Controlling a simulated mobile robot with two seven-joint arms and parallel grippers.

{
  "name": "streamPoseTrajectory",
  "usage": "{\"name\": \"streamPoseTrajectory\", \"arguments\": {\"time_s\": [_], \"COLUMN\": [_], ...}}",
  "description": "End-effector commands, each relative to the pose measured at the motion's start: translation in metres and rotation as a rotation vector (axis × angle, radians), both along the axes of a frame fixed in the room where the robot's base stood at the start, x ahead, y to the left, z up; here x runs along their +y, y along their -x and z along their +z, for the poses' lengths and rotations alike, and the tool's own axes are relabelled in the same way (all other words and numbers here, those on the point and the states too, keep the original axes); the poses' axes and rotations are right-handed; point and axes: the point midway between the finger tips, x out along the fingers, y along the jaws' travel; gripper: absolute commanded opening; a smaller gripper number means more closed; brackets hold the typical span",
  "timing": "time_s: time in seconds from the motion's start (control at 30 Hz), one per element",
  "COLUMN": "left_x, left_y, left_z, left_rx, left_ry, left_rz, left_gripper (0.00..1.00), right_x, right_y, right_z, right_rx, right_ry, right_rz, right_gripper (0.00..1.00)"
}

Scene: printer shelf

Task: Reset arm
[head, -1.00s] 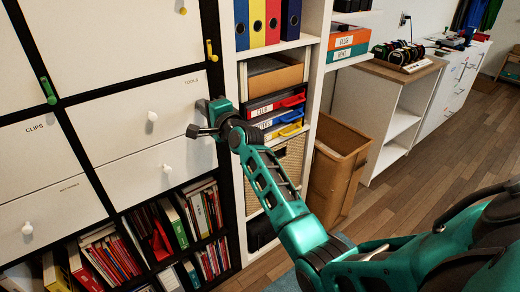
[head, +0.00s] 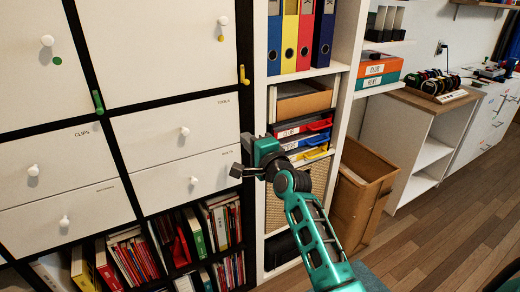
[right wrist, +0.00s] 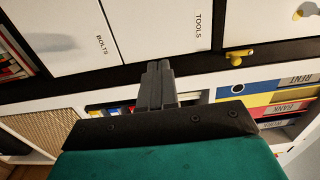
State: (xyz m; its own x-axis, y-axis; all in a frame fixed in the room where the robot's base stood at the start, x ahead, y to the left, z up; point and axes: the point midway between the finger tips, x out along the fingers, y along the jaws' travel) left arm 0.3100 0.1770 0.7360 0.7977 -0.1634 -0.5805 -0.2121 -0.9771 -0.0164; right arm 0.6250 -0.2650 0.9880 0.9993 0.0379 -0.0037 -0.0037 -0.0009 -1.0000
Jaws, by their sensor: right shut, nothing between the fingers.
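My right gripper (head: 241,156) is in front of the cabinet, near the right edge of the TOOLS drawer (head: 207,108) and the drawer below it. In the right wrist view its two fingers (right wrist: 158,72) are together with nothing between them. The fingers look apart from the drawer fronts, though the exact gap is hard to tell. The TOOLS drawer and the BOLTS drawer (right wrist: 72,34) both look closed. My left gripper is in neither current view.
White shelves with coloured binders (head: 305,40) and stacked trays (head: 305,133) stand right of the cabinet. A yellow handle (head: 243,76) sticks out on the dark frame. A cardboard bin (head: 362,190) stands on the floor. Wooden floor to the right is clear.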

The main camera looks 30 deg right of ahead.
Motion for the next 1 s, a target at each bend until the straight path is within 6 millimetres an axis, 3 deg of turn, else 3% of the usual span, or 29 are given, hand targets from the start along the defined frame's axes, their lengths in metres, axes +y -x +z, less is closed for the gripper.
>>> {"name": "streamPoseTrajectory", "arguments": {"time_s": [0.1, 0.3, 0.53, 0.63, 0.77, 0.87, 1.0], "left_x": [0.0, 0.0, 0.0, 0.0, 0.0, 0.0, 0.0], "left_y": [-0.004, -0.009, -0.009, -0.009, -0.008, -0.007, -0.005], "left_z": [0.005, 0.009, 0.009, 0.009, 0.008, 0.008, 0.007], "left_rx": [-0.008, -0.018, -0.021, -0.02, -0.018, -0.014, -0.012], "left_ry": [0.0, 0.0, 0.0, -0.001, 0.0, 0.0, 0.0], "left_rz": [0.001, 0.0, 0.001, 0.001, 0.0, 0.001, 0.0], "left_gripper": [0.48, 0.48, 0.48, 0.48, 0.48, 0.48, 0.48], "right_x": [-0.001, -0.002, -0.002, 0.0, 0.01, 0.025, 0.049], "right_y": [0.021, 0.043, 0.049, 0.053, 0.078, 0.116, 0.184], "right_z": [0.0, 0.0, 0.0, -0.01, -0.053, -0.105, -0.172], "right_rx": [0.0, 0.001, 0.001, 0.018, 0.096, 0.185, 0.277], "right_ry": [-0.001, -0.001, -0.001, 0.039, 0.257, 0.546, 0.976], "right_rz": [-0.001, 0.0, 0.0, 0.003, 0.03, 0.094, 0.25], "right_gripper": [0.0, 0.0, 0.0, 0.0, 0.0, 0.0, 0.0]}}
